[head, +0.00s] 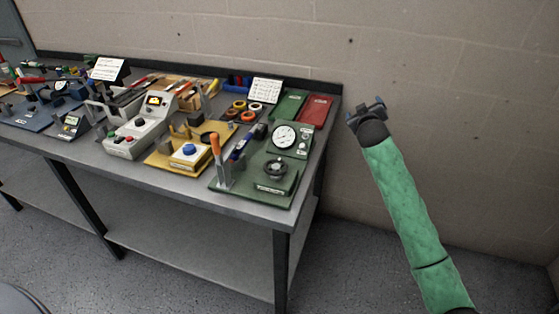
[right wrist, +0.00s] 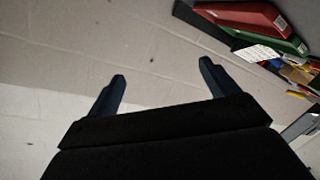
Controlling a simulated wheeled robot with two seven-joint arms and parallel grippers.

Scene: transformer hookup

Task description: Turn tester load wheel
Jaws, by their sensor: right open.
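The green tester board (head: 228,185) lies at the right front end of the workbench. On it are a round white dial gauge (head: 284,137) and a dark load wheel (head: 276,169) in front of the gauge. My right gripper (head: 367,106) is raised to the right of the bench, apart from the board and wheel. In the right wrist view its two fingers (right wrist: 160,92) are spread with nothing between them. My left gripper is in neither view.
A yellow board with a blue button (head: 189,150) and a grey instrument (head: 140,130) sit left of the tester. Tape rolls (head: 247,116), a green binder (head: 289,104) and a red binder (head: 316,109) lie behind it. The space right of the bench is free up to the wall.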

